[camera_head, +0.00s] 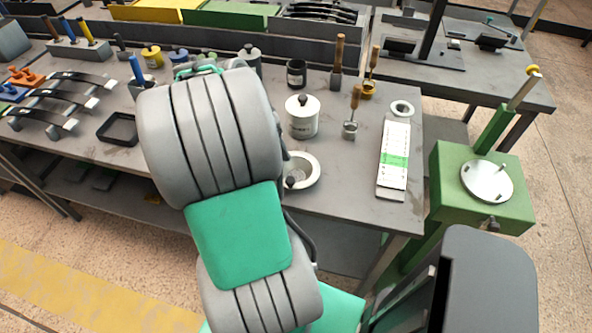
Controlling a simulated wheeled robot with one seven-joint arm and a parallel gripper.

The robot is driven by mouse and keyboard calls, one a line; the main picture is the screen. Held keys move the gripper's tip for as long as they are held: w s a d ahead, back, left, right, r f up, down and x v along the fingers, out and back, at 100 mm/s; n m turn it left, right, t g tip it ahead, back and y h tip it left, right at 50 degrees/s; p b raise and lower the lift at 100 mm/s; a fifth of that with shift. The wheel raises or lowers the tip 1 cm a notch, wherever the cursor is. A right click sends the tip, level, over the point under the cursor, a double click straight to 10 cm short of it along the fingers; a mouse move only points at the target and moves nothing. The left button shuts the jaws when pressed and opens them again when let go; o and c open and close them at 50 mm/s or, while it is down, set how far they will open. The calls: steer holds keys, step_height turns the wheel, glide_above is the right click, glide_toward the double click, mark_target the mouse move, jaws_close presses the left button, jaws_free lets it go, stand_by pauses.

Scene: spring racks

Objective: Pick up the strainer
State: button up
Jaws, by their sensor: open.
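The likely strainer is a round, white-rimmed bowl (313,177) with a grey inside. It rests near the front edge of the grey workbench, just right of my arm. A small dark knob or shadow shows at its left side; I cannot tell which. My grey and green arm reaches up over the bench and covers the area left of the bowl. My gripper's fingers do not show, so I cannot see their distance from the bowl.
A white lidded pot (302,122) stands behind the bowl. A small cup with a wooden-handled brush (350,129) and a white-green strip (394,160) lie to the right. A black tray (118,129) is left. A green machine stand (482,190) stands beyond the bench's right end.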

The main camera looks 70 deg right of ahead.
mark_target(290, 179)
steer(key=p+x, duration=0.1)
steer(key=x, duration=0.4)
steer(key=shift+s+f, duration=0.1)
steer(key=shift+f, duration=0.15)
jaws_close()
